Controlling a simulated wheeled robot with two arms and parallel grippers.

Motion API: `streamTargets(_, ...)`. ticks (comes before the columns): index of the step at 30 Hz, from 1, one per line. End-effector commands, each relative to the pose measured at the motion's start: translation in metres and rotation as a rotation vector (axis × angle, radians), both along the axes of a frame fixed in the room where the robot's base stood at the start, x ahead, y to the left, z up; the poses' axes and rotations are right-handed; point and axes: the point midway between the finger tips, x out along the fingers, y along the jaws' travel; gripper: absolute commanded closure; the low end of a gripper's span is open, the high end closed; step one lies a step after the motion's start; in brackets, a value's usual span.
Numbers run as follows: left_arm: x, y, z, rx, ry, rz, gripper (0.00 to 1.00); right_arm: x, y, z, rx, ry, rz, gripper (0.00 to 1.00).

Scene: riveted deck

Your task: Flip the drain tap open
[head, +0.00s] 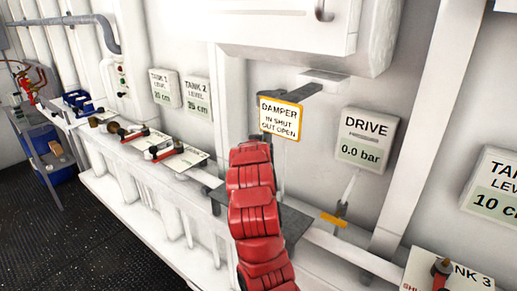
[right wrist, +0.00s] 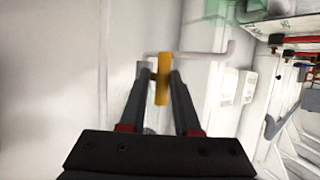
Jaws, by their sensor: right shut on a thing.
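The drain tap has a short orange lever (head: 333,220) on a small grey fitting (head: 342,207), at the foot of a pale pipe below the DRIVE gauge. In the right wrist view the orange lever (right wrist: 162,88) stands between the dark fingers of my right gripper (right wrist: 157,76), which is shut on it. A grey pipe with an upturned end (right wrist: 205,54) passes just beyond the fingertips. In the head view my red right arm reaches up from the bottom middle and hides most of the gripper. My left gripper is in neither view.
The DRIVE gauge (head: 366,139) reads 0.0 bar. A DAMPER sign (head: 280,116) hangs left of it. A blue bin (head: 62,182) and dark floor are at far left.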

Motion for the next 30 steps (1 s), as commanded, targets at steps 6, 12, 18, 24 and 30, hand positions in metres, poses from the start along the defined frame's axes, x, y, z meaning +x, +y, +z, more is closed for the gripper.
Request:
streamTargets(6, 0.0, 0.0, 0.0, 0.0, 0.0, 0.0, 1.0, 0.0, 0.0, 0.0, -0.002, 0.001, 0.002, 1.0)
streamTargets(12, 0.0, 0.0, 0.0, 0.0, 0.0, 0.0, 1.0, 0.0, 0.0, 0.0, -0.001, 0.001, 0.002, 0.53)
streamTargets(18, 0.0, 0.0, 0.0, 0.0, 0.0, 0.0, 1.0, 0.0, 0.0, 0.0, -0.002, 0.0, 0.001, 0.4)
streamTargets(24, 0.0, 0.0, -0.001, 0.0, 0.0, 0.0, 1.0, -0.001, 0.0, 0.0, -0.001, 0.0, 0.0, 0.4)
streamTargets(30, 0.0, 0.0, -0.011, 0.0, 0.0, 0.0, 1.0, -0.023, 0.002, 0.008, 0.001, -0.007, 0.002, 0.4)
